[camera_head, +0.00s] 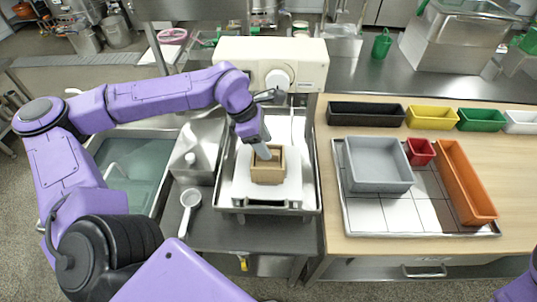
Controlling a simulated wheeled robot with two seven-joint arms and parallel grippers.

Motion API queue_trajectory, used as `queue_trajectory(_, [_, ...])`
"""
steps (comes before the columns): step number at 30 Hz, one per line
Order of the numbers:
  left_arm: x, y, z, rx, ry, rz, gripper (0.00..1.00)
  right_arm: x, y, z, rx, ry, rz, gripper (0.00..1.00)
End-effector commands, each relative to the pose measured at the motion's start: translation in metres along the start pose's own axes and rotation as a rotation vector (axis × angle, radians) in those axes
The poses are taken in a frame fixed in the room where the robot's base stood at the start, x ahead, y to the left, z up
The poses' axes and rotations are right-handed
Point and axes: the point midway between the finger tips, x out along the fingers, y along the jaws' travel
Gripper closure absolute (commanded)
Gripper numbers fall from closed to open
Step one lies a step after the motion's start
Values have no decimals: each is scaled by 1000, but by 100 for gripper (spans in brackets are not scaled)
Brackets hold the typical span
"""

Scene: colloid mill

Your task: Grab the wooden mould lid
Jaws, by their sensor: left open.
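A small square wooden mould (268,178) stands on a white board in the metal tray in the middle of the view. Its top shows a raised wooden rim around a darker inside. I cannot tell the lid apart from the mould body at this size. My left gripper (263,153) comes down from above, its fingertips at the upper left part of the mould's top. The gripper is open, and I cannot tell whether it touches the wood. The gripper hides part of the mould's far rim. My right gripper is not in view.
A cream machine (240,52) stands right behind the metal tray (318,190). A white ladle (188,205) lies to the left, near a sink (130,165). On the right table are a grey bin (377,180), an orange bin (466,185) and a red box (420,151).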

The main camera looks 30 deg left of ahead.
Motion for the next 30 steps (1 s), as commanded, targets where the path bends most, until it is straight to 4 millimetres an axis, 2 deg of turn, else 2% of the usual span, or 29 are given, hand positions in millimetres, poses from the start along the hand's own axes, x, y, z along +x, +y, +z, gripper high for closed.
queue_trajectory(1, [7, 1, 2, 3, 6, -6, 47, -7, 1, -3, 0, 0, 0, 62])
queue_trajectory(3, [20, 2, 2, 2, 4, -4, 47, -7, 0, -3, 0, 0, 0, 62])
queue_trajectory(6, [29, 2, 2, 3, 2, -2, 47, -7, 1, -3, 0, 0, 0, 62])
queue_trajectory(12, [31, 2, 3, 4, 0, 0, 47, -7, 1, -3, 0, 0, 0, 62])
queue_trajectory(13, [31, 2, 3, 4, 0, -1, 53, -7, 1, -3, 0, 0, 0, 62])
queue_trajectory(17, [31, 2, 3, 5, 0, -1, 96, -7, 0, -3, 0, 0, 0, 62])
queue_trajectory(18, [31, 2, 3, 5, 0, -1, 100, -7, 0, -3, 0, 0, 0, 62])
queue_trajectory(26, [30, 2, 3, 5, 0, -1, 100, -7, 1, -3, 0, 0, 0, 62])
queue_trajectory(30, [23, 3, 7, 5, -1, 1, 100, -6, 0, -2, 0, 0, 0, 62])
